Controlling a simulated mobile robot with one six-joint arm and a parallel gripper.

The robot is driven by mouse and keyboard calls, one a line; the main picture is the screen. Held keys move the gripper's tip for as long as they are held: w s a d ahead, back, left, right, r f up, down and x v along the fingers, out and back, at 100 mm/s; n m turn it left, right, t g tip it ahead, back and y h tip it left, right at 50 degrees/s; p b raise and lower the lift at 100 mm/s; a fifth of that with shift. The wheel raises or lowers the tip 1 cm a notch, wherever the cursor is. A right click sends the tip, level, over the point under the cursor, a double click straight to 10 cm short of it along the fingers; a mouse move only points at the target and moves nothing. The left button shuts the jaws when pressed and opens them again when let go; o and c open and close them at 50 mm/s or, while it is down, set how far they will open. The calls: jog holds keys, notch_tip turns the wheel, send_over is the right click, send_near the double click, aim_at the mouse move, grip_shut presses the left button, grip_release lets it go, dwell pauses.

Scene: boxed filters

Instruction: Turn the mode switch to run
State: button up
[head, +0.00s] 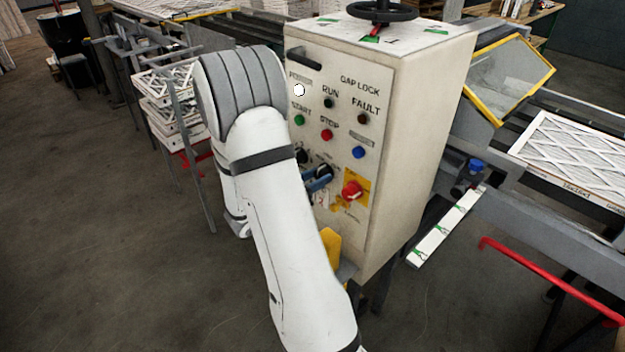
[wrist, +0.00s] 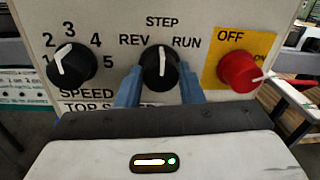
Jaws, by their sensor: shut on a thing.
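The mode switch (wrist: 160,66) is a black knob in the middle of the wrist view, with REV at its left, STEP above and RUN at its right. Its white pointer line stands close to upright, toward STEP. My gripper (wrist: 160,82) has one blue finger on each side of the knob and is shut on it. In the head view, my gripper (head: 318,179) is at the lower part of the control box front (head: 418,150), and my arm hides part of the panel.
The black speed knob (wrist: 72,66) is close on the left. The red OFF/ON switch (wrist: 238,71) on a yellow plate is close on the right. In the head view, buttons and lamps sit above, and a black handwheel (head: 382,12) tops the box.

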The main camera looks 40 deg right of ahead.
jog(key=shift+a, duration=0.35)
jog(key=shift+c, duration=0.2)
jog(key=shift+d+m+b, duration=0.3)
jog(key=shift+m+b, duration=0.2)
jog(key=shift+b, duration=0.25)
jog(key=m+b, duration=0.7)
jog(key=b, duration=0.3)
jog(key=shift+m, duration=0.3)
jog(key=shift+r, duration=0.15)
